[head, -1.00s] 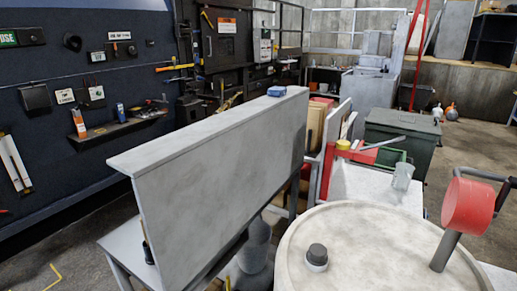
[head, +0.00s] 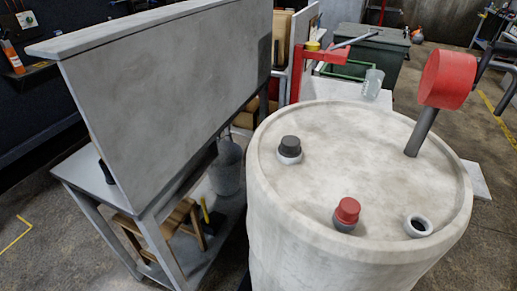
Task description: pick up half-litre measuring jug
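The measuring jug (head: 373,84) is a small clear, translucent vessel. It stands upright on a pale surface (head: 340,92) behind the large drum, right of a red frame. Its markings are too small to read. Neither of my grippers shows in the head view, so nothing is seen near the jug.
A large pale drum (head: 300,190) fills the foreground, with a dark cap (head: 290,147), a red cap (head: 347,211) and an open bung (head: 418,225) on top. A red round part (head: 447,80) rises on a grey post. A tall grey panel (head: 170,85) stands left. A green bin (head: 370,55) is behind.

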